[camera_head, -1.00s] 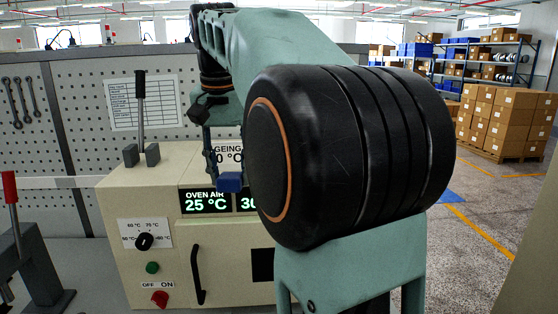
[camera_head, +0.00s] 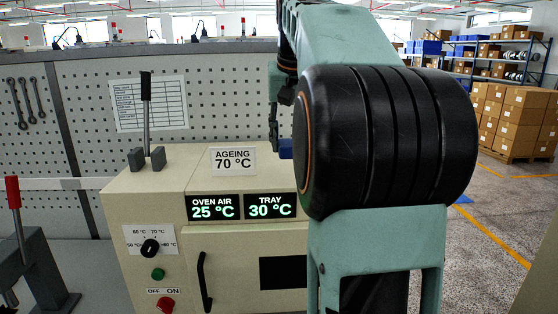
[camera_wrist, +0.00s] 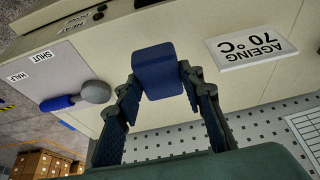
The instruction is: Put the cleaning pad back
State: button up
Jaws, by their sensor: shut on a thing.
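The cleaning pad, a small dark-blue block (camera_wrist: 157,66), is between the fingertips of my gripper (camera_wrist: 160,79) in the wrist view. My gripper is shut on it. In the head view a bit of the blue pad (camera_head: 286,149) shows left of my arm, in front of the oven's upper right part. My gripper (camera_head: 279,138) is mostly hidden there behind my own arm. The pad appears held clear of the cream oven (camera_head: 180,192), though the gap is hard to judge. I cannot make out the pad's resting place.
The oven carries an "AGEING 70 °C" plate (camera_head: 233,161), displays, a dial (camera_head: 150,248) and an upright lever (camera_head: 146,115). A blue-handled knob (camera_wrist: 75,98) shows near SHUT and HALF labels in the wrist view. A red-handled press (camera_head: 33,255) stands left. A pegboard (camera_head: 215,95) is behind.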

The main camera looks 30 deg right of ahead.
jog(key=shift+w+d+f, duration=0.2)
jog(key=shift+d+f, duration=0.2)
jog(key=shift+f, duration=0.15)
jog(key=x, duration=0.4)
jog(key=shift+s+d+f, duration=0.3)
jog(key=shift+s+d, duration=0.05)
jog(key=shift+f, duration=0.25)
jog(key=shift+a+f, duration=0.1)
jog(key=o, duration=1)
jog(key=p+v, duration=0.1)
jog(key=v, duration=1.1)
